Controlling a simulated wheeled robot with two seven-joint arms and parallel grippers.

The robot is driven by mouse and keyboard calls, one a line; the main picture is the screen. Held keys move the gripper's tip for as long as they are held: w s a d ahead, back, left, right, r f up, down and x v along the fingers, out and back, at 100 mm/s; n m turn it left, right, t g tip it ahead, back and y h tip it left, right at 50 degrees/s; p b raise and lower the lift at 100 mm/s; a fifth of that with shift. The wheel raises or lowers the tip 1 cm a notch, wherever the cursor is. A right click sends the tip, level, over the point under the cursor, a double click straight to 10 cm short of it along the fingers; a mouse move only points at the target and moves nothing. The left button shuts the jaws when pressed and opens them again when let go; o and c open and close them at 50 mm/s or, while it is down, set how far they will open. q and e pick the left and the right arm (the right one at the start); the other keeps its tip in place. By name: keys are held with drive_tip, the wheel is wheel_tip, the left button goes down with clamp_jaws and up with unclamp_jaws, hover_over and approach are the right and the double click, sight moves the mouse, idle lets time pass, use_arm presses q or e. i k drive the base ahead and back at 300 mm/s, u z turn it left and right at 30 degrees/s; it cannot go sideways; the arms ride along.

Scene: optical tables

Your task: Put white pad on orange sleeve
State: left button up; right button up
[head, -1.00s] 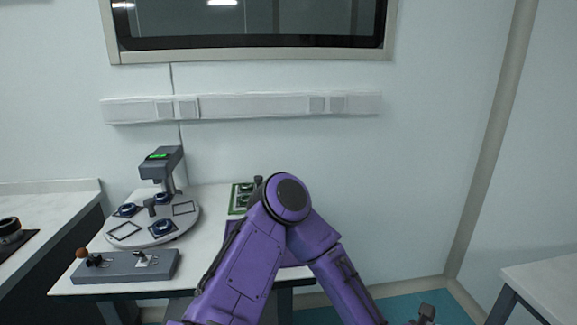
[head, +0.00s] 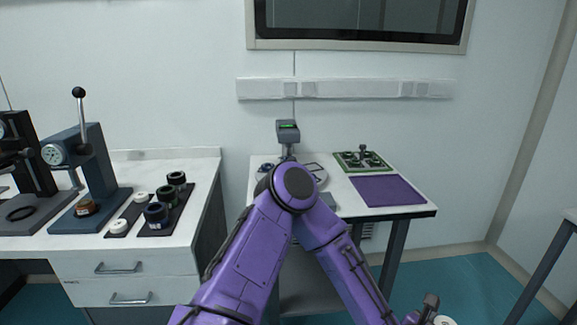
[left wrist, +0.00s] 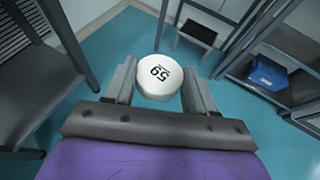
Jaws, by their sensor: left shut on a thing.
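A round white pad (left wrist: 160,77) with a dark printed number is between the fingers of my left gripper (left wrist: 158,92), which is shut on it in the left wrist view. In the head view only the tip of my left gripper (head: 432,307) and a sliver of the pad (head: 444,320) show at the bottom right edge, away from the benches. A small orange-brown ring-like piece, probably the orange sleeve (head: 86,208), sits on the base of the blue lever press at the left. My right gripper is not in view.
The blue lever press (head: 90,160) stands on the left bench beside a black mat (head: 185,210) with several dark cylinders and white discs. A dark press (head: 25,150) stands farther left. The middle table has a purple mat (head: 385,190) and green tray (head: 345,160). My raised elbow hides part of it.

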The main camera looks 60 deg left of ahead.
sight(83, 202)
drive_tip(key=z, duration=0.05)
drive_tip(key=k, duration=0.25)
drive_tip(key=u, duration=3.05)
